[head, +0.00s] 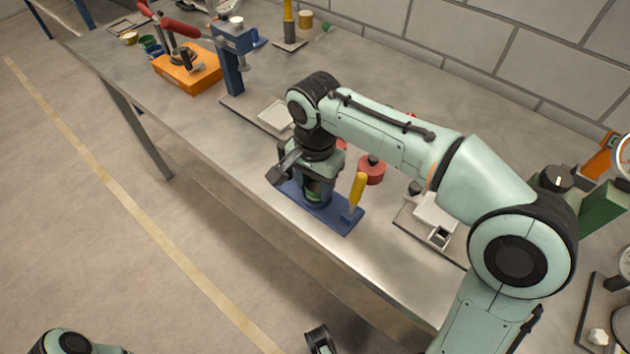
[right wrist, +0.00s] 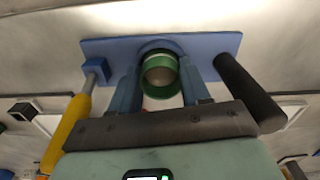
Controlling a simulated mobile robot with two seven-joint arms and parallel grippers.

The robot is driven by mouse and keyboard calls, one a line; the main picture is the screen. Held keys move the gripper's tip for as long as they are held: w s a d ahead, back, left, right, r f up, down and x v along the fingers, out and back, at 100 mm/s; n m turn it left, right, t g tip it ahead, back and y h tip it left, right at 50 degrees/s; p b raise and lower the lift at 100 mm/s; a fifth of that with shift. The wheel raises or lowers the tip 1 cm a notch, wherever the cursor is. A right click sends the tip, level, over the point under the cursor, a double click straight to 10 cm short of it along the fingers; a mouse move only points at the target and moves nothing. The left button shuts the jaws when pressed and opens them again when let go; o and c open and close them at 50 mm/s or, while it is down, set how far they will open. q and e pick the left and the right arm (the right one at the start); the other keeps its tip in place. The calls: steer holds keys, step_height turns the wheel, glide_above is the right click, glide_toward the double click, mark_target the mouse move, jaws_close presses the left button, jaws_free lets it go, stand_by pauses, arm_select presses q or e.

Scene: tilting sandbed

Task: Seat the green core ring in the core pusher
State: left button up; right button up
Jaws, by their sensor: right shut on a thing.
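The core pusher has a blue base (head: 338,220) with a yellow handle (head: 357,188), near the front edge of the bench. In the right wrist view its blue plate (right wrist: 100,48), yellow handle (right wrist: 65,132) and a black bar (right wrist: 245,88) show. My right gripper (head: 314,184) points down over the pusher, shut on the green core ring (head: 313,194). In the right wrist view the ring (right wrist: 161,86) sits between my fingers (right wrist: 158,84), against a round blue part of the pusher. I cannot tell whether it is seated.
A red round part (head: 371,170) stands just behind the pusher. A pale tray (head: 275,114) lies beyond, and a white-topped fixture (head: 436,212) to the right. An orange block (head: 188,75) and blue stand (head: 232,68) are farther left. The bench's front edge is close.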

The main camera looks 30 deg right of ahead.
steer(key=o, duration=1.1)
arm_select(q)
steer(key=r+p, duration=0.1)
steer(key=p, duration=0.1)
steer(key=s+r+p, duration=0.1)
steer(key=r+p, duration=0.1)
steer(key=shift+s+r+g, duration=0.15)
steer(key=shift+r+g, duration=0.1)
steer(key=shift+g, duration=0.05)
arm_select(e)
step_height(320, 180, up, 13)
steer(key=shift+r, duration=0.2)
